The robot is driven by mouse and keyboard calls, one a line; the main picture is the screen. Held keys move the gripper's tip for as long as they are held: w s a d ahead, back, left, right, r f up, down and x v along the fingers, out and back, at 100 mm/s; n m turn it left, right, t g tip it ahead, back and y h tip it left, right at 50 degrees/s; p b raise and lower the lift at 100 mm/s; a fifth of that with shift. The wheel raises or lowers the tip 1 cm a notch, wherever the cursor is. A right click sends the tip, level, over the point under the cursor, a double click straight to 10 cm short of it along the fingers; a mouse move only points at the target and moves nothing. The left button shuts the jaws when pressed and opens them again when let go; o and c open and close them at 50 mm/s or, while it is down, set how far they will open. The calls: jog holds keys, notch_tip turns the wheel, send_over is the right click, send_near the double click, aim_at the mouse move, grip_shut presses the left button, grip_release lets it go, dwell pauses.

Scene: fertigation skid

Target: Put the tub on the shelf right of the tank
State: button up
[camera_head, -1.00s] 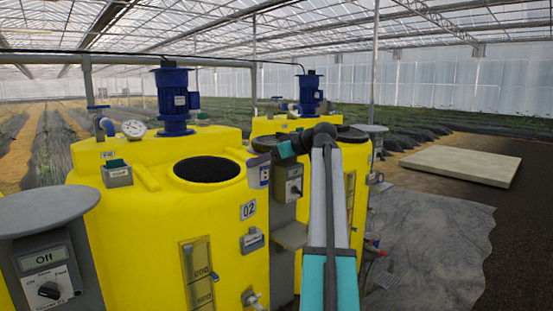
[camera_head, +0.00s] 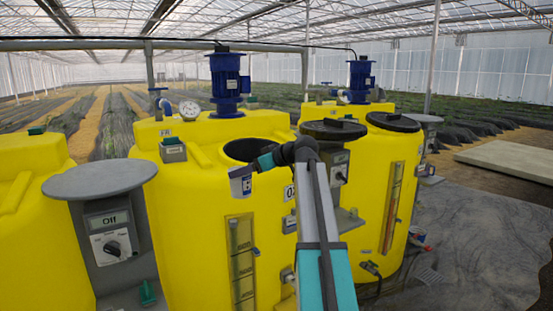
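The tub (camera_head: 241,183), small and pale with a dark blue label, hangs at the left end of my gripper (camera_head: 262,163). My gripper appears shut on its rim; my arm partly hides the finger contact. The tub is in front of the yellow middle tank (camera_head: 190,215), just below its open dark mouth (camera_head: 245,150). Right of this tank, a black round lid (camera_head: 333,130) sits above a grey control box (camera_head: 340,168) and covers the round stand top there. A lower small grey shelf (camera_head: 349,220) juts out below that box, partly behind my arm.
A round grey stand top (camera_head: 100,180) at the left is bare, above a dial box (camera_head: 110,238). Another yellow tank (camera_head: 375,190) with a black lid (camera_head: 393,122) stands at the right. Blue motors (camera_head: 228,85) rise behind. Open floor (camera_head: 470,240) lies far right.

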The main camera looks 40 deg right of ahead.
jog(key=a+f+m+h, duration=0.1)
jog(key=a+f, duration=0.4)
jog(key=a, duration=0.5)
jog(key=a+f+m+h, duration=0.2)
jog(key=a+f, duration=0.3)
jog(key=a, duration=0.5)
jog(key=a+f+m+t+h, duration=0.1)
jog(key=a+f, duration=0.4)
jog(key=a, duration=0.6)
jog(key=shift+w+m+h, duration=0.25)
jog(key=shift+m+h, duration=0.05)
jog(key=shift+h, duration=0.2)
jog(key=shift+a+f, duration=0.1)
jog(key=shift+a, duration=0.05)
